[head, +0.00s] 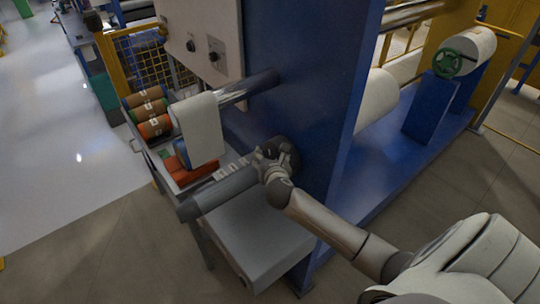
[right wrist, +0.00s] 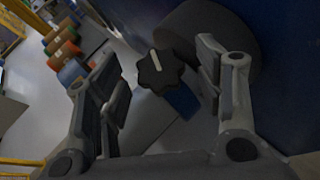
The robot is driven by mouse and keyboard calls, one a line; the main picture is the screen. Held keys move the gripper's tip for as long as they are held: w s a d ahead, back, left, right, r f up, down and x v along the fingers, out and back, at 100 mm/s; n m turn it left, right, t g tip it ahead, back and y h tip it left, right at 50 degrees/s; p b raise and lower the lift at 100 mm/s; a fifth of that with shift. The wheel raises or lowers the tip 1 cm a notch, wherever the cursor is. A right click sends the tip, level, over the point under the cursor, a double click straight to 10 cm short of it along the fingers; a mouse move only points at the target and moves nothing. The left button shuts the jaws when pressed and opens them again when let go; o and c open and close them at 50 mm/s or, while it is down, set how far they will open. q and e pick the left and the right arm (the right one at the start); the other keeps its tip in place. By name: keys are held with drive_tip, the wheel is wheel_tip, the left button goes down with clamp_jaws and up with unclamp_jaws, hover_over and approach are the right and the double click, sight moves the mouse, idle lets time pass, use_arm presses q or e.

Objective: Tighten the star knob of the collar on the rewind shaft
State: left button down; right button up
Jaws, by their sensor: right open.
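The rewind shaft (head: 218,192) is a grey cylinder sticking out to the left from the blue machine wall. The dark collar (head: 286,149) sits at its wall end, partly hidden by my right gripper (head: 266,165). In the right wrist view the collar (right wrist: 232,35) is a dark round body at the upper right. Its black star knob (right wrist: 159,72), with a pale bar mark, shows between the spread fingers of my right gripper (right wrist: 158,62). Gaps show on both sides of the knob, so the fingers appear clear of it. My left gripper is not in view.
A cart at left holds several coloured rolls (head: 150,111) and red and blue items. A grey box (head: 250,240) stands below the rewind shaft. The blue wall (head: 300,70) is close behind the collar.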

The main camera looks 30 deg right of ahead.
drive_tip(key=shift+w+d+f, duration=0.1)
drive_tip(key=shift+w+d, duration=0.05)
drive_tip(key=shift+w, duration=0.1)
drive_tip(key=c, duration=1)
drive_tip(key=shift+m, duration=0.3)
drive_tip(key=m+g+h, duration=0.1)
drive_tip(key=m, duration=0.1)
drive_tip(key=m+g+h, duration=0.1)
drive_tip(key=g, duration=0.1)
drive_tip(key=m+g+h, duration=0.1)
drive_tip(key=m, duration=0.1)
drive_tip(key=shift+w+a+m, duration=0.3)
drive_tip(key=shift+a, duration=0.05)
drive_tip(key=m+g, duration=0.3)
drive_tip(key=m+g+h, duration=0.1)
drive_tip(key=m+g, duration=0.2)
drive_tip(key=shift+w+r, duration=0.2)
drive_tip(key=shift+m+g, duration=0.3)
drive_tip(key=shift+m, duration=0.1)
